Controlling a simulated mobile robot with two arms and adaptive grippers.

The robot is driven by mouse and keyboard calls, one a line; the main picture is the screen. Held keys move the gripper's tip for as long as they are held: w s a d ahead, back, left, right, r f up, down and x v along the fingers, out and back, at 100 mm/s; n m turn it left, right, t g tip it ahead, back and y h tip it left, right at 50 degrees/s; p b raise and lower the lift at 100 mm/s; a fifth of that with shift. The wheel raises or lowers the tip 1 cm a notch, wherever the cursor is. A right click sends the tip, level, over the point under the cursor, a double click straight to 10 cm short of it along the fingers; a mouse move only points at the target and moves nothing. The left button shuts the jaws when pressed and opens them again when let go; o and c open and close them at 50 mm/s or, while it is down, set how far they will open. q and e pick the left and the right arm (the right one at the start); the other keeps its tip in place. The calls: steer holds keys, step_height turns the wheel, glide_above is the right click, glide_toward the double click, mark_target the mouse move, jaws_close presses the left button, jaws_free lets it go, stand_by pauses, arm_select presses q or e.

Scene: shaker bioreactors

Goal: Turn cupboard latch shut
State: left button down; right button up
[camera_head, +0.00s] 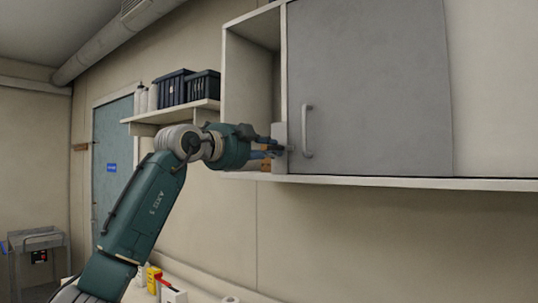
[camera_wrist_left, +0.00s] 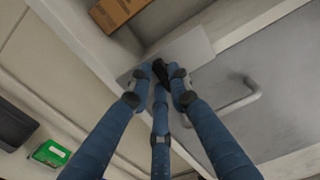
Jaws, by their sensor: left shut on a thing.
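The wall cupboard has a grey door (camera_head: 370,90) that looks closed, with a vertical bar handle (camera_head: 307,132) near its left edge. A pale latch plate (camera_head: 279,131) is on the cupboard's upright left of the handle; it also shows in the left wrist view (camera_wrist_left: 188,48). My left gripper (camera_head: 283,149) is at the latch, level with the handle's lower end. In the left wrist view its blue fingers (camera_wrist_left: 160,78) close together on the small dark latch (camera_wrist_left: 159,68). The fingers hide most of the latch, so I cannot tell its exact angle. My right gripper is in neither view.
Left of the door is an open compartment (camera_head: 247,85) with a brown box (camera_head: 266,163). A side shelf (camera_head: 170,113) bears dark crates (camera_head: 188,88) and bottles. A counter with small items lies below. The wall under the cupboard is clear.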

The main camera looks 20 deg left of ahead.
arm_select(q)
steer(key=shift+n, duration=0.4)
steer(key=c, duration=1.6)
jaws_free()
steer(key=shift+a, duration=0.1)
steer(key=v, duration=1.2)
